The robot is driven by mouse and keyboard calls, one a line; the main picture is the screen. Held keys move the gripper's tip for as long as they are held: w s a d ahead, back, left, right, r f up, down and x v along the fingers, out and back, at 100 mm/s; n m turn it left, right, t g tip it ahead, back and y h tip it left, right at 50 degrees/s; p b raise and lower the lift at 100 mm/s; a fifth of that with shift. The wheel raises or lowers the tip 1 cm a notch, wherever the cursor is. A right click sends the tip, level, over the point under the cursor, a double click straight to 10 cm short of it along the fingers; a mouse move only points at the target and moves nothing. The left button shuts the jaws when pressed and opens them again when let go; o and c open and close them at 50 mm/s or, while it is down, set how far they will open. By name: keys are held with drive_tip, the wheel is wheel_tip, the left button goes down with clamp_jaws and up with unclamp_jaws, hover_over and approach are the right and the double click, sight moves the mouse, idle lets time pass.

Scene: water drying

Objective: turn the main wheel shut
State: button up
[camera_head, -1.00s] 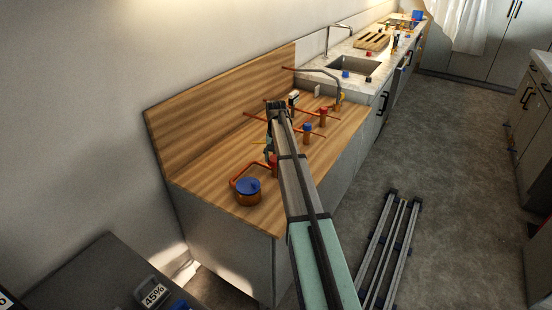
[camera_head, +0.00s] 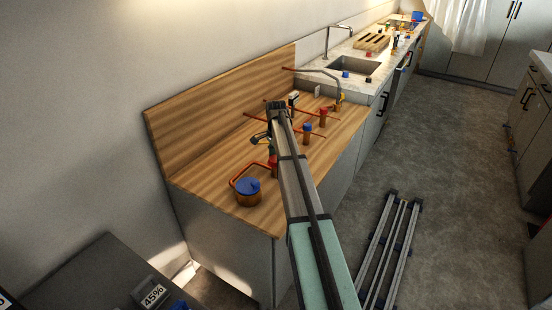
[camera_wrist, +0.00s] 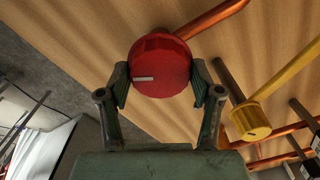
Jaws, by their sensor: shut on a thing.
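A red, faceted wheel (camera_wrist: 160,66) with a white mark line sits between the fingers of my gripper (camera_wrist: 160,82) in the wrist view. My gripper is shut on this wheel, one finger on each side. The white mark lies nearly level, on the wheel's lower left. A copper pipe (camera_wrist: 212,18) runs from behind the wheel to the upper right. In the head view the red wheel (camera_head: 272,158) shows only partly beside my arm, over the wooden counter. No label on it is readable.
A yellow capped pipe (camera_wrist: 250,120) stands right of my gripper in the wrist view. On the wooden counter (camera_head: 215,165) are a blue-topped copper pot-like fitting (camera_head: 248,190), a blue-topped valve (camera_head: 308,128) and a red-topped valve (camera_head: 323,113). Thin copper pipes cross nearby.

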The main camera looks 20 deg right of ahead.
drive_tip(key=m, duration=0.4)
drive_tip(key=shift+s+f+m, duration=0.15)
drive_tip(key=shift+m, duration=0.25)
drive_tip(key=m, duration=0.5)
drive_tip(key=shift+a, duration=0.1)
drive_tip(key=m, duration=0.5)
drive_tip(key=shift+m, duration=0.4)
drive_tip(key=m, duration=0.4)
drive_tip(key=shift+m, duration=0.3)
drive_tip(key=o, duration=1.1)
drive_tip(key=shift+o, duration=0.2)
drive_tip(key=shift+r, duration=0.2)
